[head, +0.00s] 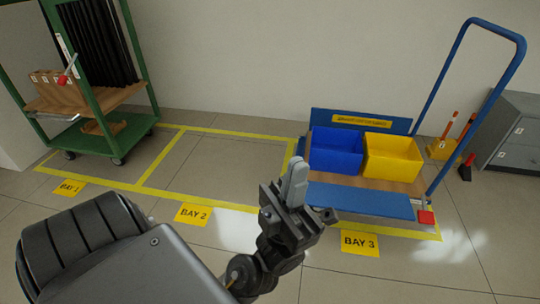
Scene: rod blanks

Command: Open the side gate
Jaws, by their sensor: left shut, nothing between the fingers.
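A blue cart with a wooden deck (405,184) stands in bay 3. A blue panel (362,201), which looks like the side gate, runs along its near edge. I cannot tell whether this panel is upright or folded down. A red piece (426,217) sits at its right end. My left gripper (296,182) is shut and empty. In the picture it overlaps the cart's left front corner and hides part of it; I cannot tell if they touch. My right gripper is not in view.
A blue bin (336,150) and a yellow bin (393,158) sit on the deck before an upright blue panel (318,117). A blue handle (447,75) rises at right. A green rack (147,55) stands at left. Bay 2's floor (225,165) is clear.

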